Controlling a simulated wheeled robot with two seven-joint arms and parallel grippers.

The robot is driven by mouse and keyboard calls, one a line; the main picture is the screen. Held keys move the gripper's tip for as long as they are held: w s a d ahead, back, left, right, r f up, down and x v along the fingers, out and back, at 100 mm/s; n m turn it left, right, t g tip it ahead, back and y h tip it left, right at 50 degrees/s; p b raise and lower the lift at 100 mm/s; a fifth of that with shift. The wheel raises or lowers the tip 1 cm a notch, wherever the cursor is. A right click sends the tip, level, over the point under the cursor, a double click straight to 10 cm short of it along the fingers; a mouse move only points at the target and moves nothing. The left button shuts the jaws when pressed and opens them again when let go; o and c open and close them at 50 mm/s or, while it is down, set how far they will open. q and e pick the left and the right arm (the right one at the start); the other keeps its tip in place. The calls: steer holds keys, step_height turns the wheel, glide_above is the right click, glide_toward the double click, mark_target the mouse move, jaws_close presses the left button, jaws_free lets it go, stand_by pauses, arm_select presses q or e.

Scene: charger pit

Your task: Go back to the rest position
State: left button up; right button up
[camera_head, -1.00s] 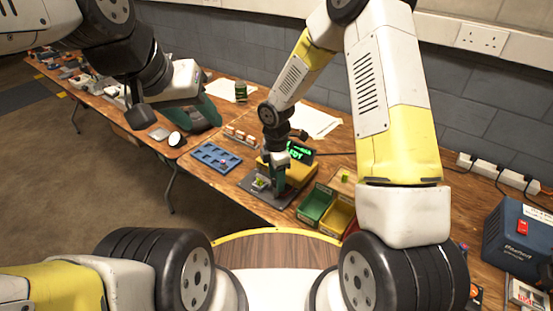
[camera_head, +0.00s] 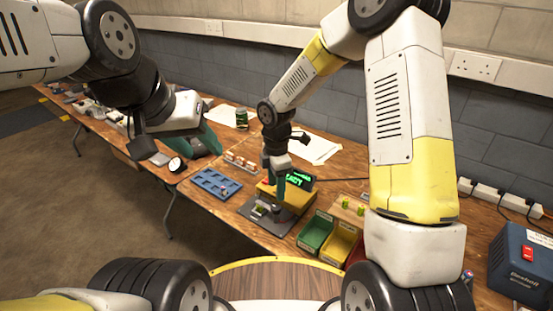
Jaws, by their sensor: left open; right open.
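My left gripper (camera_head: 161,155) is open and empty, held out over the left part of the table near its front edge. My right gripper (camera_head: 280,188) points down just above the charger (camera_head: 297,192), a yellow unit with a lit green display and a grey base plate. Its jaws are small and partly hidden in this view, with nothing visible held between them. A small greenish piece (camera_head: 259,210) sits on the base plate, below and left of the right gripper.
A blue compartment tray (camera_head: 215,184) lies left of the charger. A green bin (camera_head: 316,232) and a yellow bin (camera_head: 341,243) stand right of it, with small yellow-green pieces (camera_head: 345,203) behind. A blue power box (camera_head: 522,262) and a socket strip (camera_head: 492,196) are at right.

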steer(key=shift+r, duration=0.1)
steer(key=s+d+r+m+t, duration=0.15)
steer(key=d+r+m, duration=0.35)
steer(key=r, duration=0.5)
steer(key=s+d+r+m+t+y, duration=0.1)
steer(key=s+d+r+m, duration=0.3)
steer(key=s+r+m, duration=0.4)
steer(key=s+d+r+m+t+y, duration=0.1)
steer(key=s+d+r+m+t, duration=0.2)
steer(key=s+d+r+m, duration=0.2)
steer(key=s+r+m, duration=0.3)
steer(key=s, duration=0.1)
steer(key=shift+s+d+m+t, duration=0.2)
steer(key=shift+s+m+t, duration=0.05)
steer(key=shift+m+t, duration=0.1)
